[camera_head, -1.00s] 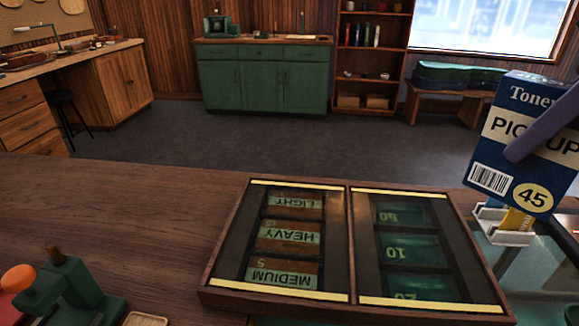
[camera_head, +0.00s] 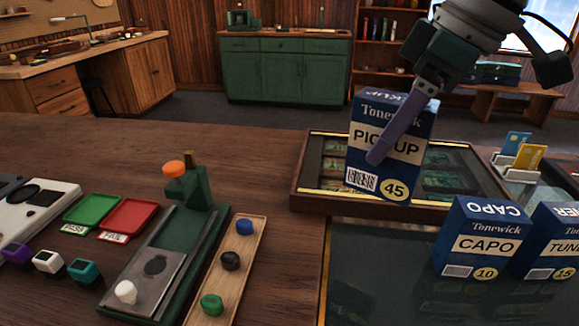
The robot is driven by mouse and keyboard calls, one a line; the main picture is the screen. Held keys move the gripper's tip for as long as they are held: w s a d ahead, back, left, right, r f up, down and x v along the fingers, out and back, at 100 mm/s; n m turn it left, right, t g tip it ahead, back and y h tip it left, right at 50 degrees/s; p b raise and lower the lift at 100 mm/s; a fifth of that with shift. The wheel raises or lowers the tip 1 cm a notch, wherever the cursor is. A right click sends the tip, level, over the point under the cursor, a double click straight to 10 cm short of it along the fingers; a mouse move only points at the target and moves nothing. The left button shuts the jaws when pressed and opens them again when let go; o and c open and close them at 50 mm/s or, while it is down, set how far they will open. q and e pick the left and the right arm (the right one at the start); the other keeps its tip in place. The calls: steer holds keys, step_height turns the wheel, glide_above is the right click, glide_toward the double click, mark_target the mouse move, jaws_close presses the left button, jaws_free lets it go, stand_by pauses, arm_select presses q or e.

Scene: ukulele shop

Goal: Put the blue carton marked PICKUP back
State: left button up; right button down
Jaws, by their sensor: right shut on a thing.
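The blue carton marked PICKUP (camera_head: 408,165), with a cream band and a yellow 45, is upright and slightly tilted in front of the wooden divided tray. My right gripper (camera_head: 395,130) comes in from the upper right and is shut on this carton, one purple finger lying across its front face. The other finger is hidden behind the carton. The carton seems held above the counter, overlapping the tray in the picture. A blue CAPO carton (camera_head: 486,242) and a blue carton with a partly cut-off TUN label (camera_head: 556,248) stand on the glass countertop at right. My left gripper is not in view.
The divided tray (camera_head: 299,196) lies behind the cartons. A card holder (camera_head: 515,172) stands at right. A green press-like fixture (camera_head: 186,235), a wooden strip with colored knobs (camera_head: 252,262), and green (camera_head: 85,214) and red (camera_head: 130,220) trays occupy the left. Glass left of CAPO is clear.

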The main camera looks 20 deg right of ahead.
step_height(320, 180, down, 13)
steer(key=shift+r+b, duration=0.15)
steer(key=shift+b, duration=0.15)
steer(key=shift+c, duration=1.1)
jaws_free()
steer(key=p+v, duration=0.1)
steer(key=v, duration=1.1)
steer(key=shift+a, duration=0.1)
